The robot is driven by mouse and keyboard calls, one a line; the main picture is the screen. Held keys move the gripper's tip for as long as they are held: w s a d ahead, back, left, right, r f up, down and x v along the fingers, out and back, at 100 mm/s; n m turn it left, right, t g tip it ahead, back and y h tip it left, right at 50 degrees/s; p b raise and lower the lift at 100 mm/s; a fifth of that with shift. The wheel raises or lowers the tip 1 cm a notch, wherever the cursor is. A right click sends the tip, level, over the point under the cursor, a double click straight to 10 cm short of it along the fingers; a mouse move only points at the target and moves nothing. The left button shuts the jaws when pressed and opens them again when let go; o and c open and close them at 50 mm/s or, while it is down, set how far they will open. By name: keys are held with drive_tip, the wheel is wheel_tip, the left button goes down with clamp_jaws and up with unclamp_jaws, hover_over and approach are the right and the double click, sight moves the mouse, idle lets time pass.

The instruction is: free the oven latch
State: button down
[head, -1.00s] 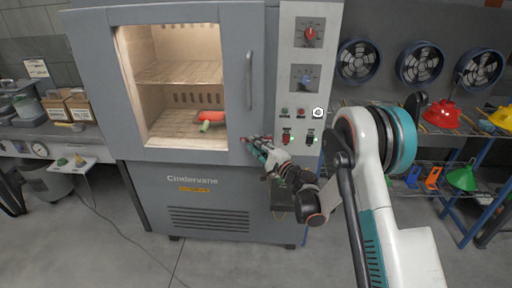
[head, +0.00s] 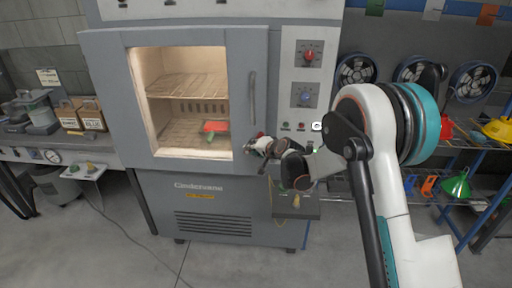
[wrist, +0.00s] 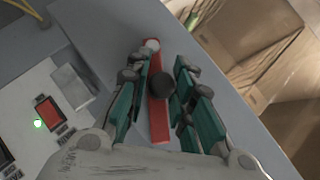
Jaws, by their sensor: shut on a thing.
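The oven (head: 207,241) stands ahead with its glass-fronted door (head: 238,80) shut. A vertical handle (head: 252,98) runs down the door's right side. The oven latch is a red bar (wrist: 160,129) with a dark round knob (wrist: 162,87) in the wrist view, at the edge of the grey door. My gripper (wrist: 166,72) has its teal fingers on either side of the latch, shut on it near the knob. In the head view my gripper (head: 256,147) is at the door's lower right corner, and it mostly hides the latch.
A control panel (head: 304,78) with a red knob (head: 309,55) and buttons is right of the door. A red and green object (head: 214,127) lies inside the lit oven. A shelf rack (head: 470,208) with funnels is at right.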

drive_tip(key=shift+a+r+n+g+h+p, duration=0.25)
drive_tip(key=shift+a+n+h+p, duration=0.25)
drive_tip(key=shift+h, duration=0.35)
drive_tip(key=shift+a+r+n+g+h+p, duration=0.2)
drive_tip(key=shift+a+n+h+p, duration=0.1)
drive_tip(key=shift+a+n+h, duration=0.45)
drive_tip(key=shift+h, duration=0.3)
drive_tip(key=c, duration=1.8)
unclamp_jaws()
drive_tip(key=o, duration=0.4)
drive_tip(key=shift+a+f, duration=0.1)
drive_tip(key=shift+a, duration=0.05)
drive_tip(key=shift+d, duration=0.2)
